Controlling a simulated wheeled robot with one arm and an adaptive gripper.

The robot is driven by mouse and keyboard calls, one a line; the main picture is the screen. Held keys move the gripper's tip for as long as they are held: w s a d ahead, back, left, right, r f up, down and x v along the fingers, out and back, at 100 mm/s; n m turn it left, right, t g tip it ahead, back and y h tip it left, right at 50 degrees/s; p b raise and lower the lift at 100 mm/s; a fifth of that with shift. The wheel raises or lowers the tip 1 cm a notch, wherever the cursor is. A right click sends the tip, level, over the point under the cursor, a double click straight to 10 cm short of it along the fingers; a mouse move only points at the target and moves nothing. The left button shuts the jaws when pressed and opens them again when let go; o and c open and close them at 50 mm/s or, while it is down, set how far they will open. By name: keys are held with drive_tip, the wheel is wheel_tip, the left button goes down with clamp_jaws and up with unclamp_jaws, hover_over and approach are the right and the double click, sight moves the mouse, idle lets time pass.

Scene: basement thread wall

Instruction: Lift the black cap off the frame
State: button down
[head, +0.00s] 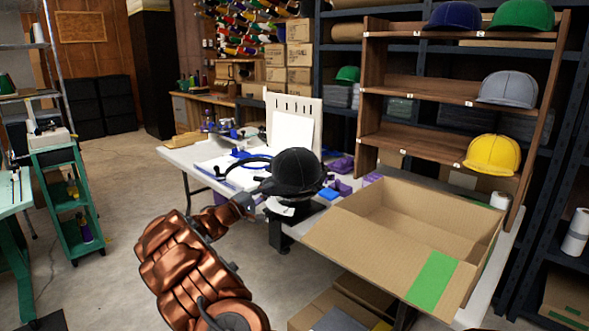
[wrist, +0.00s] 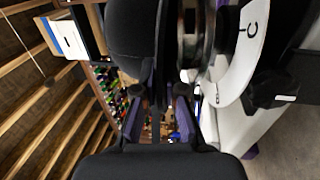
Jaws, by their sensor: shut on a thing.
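The black cap (head: 293,172) sits over the frame (head: 290,206) at the near edge of the white table. In the wrist view the dark cap (wrist: 133,40) fills the upper middle, beside a shiny metal part and a white dial with letters. My gripper (head: 252,203) reaches in from the lower left, at the cap's left edge. In the wrist view its fingers (wrist: 158,100) are close about the cap's edge. The exact contact is hidden in the dark between the fingertips.
An open cardboard box (head: 400,240) with a green patch stands right of the cap. A wooden shelf (head: 410,95) behind holds blue, green, grey and yellow caps. The white table (head: 190,153) carries a black hoop (head: 248,167) and small blue and purple items.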

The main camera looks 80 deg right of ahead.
drive_tip(key=shift+w+a+r+p, duration=0.1)
drive_tip(key=shift+a+r, duration=0.05)
drive_tip(key=shift+r, duration=0.95)
drive_tip(key=shift+w+a+r+p, duration=0.1)
drive_tip(key=shift+a+r+p, duration=0.1)
drive_tip(key=shift+r, duration=0.85)
drive_tip(key=shift+w+a+r+p, duration=0.1)
drive_tip(key=shift+a+r, duration=0.05)
drive_tip(key=shift+r, duration=1.05)
drive_tip(key=shift+w+a+r+p, duration=0.1)
drive_tip(key=shift+a+r+p, duration=0.1)
drive_tip(key=shift+r, duration=0.75)
drive_tip(key=shift+w+a+r+p, duration=0.1)
drive_tip(key=shift+r+p, duration=0.05)
drive_tip(key=shift+r, duration=0.8)
